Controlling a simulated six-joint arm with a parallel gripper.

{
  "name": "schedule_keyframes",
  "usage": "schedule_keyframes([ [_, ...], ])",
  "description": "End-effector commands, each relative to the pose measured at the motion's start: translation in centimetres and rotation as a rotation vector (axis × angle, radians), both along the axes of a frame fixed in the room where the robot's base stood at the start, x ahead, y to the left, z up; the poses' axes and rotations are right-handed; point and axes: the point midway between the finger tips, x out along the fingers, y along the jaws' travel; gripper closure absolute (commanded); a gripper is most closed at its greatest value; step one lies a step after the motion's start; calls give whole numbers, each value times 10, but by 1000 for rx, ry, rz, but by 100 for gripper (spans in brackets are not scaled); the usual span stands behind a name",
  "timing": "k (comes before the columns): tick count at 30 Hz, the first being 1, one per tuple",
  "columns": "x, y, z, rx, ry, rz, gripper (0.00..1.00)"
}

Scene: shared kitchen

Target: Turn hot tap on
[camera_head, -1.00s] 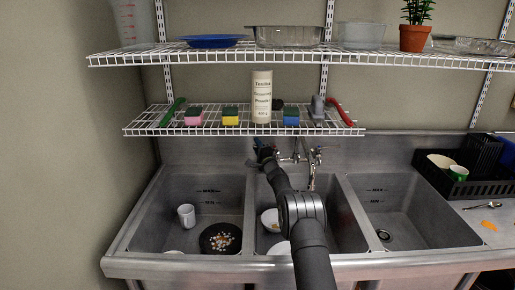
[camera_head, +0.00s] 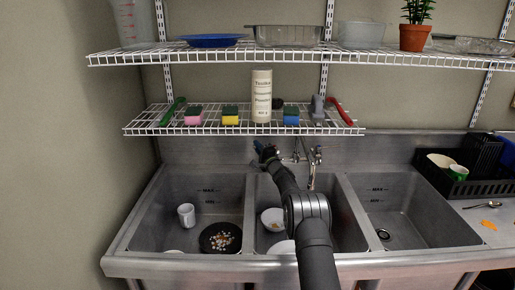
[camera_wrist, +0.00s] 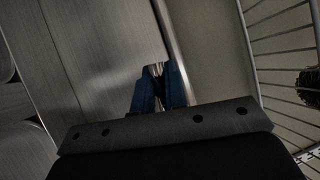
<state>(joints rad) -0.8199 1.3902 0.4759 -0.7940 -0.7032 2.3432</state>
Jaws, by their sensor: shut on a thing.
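The metal tap (camera_head: 311,172) rises at the back of the middle sink basin, with its fittings against the back wall. My gripper (camera_head: 262,150) is at the back wall, just left of the visible tap fittings. In the wrist view its blue fingers (camera_wrist: 158,90) are close together around a small pale metal piece (camera_wrist: 155,69), which looks like the hot tap handle. The fingers hide most of this piece, and its angle is unclear. I cannot see any water running.
A wire shelf (camera_head: 345,129) with sponges, a labelled container (camera_head: 261,96) and brushes hangs just above my gripper. A white mug (camera_head: 186,215) and dark plate (camera_head: 220,237) are in the left basin. The right basin is mostly clear.

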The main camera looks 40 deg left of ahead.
Motion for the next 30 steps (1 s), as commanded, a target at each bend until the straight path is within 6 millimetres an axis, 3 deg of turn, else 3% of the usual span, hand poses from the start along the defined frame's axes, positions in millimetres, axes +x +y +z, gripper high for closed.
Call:
schedule_keyframes([
  [5, 0, 0, 1, 2, -1, -1, 100],
  [6, 0, 0, 1, 1, -1, -1, 82],
  [9, 0, 0, 1, 1, -1, -1, 67],
  [20, 0, 1, 0, 2, 0, -11, 67],
  [28, 5, 7, 0, 1, 2, -120, 67],
  [30, 4, 0, -1, -1, 2, -127, 67],
])
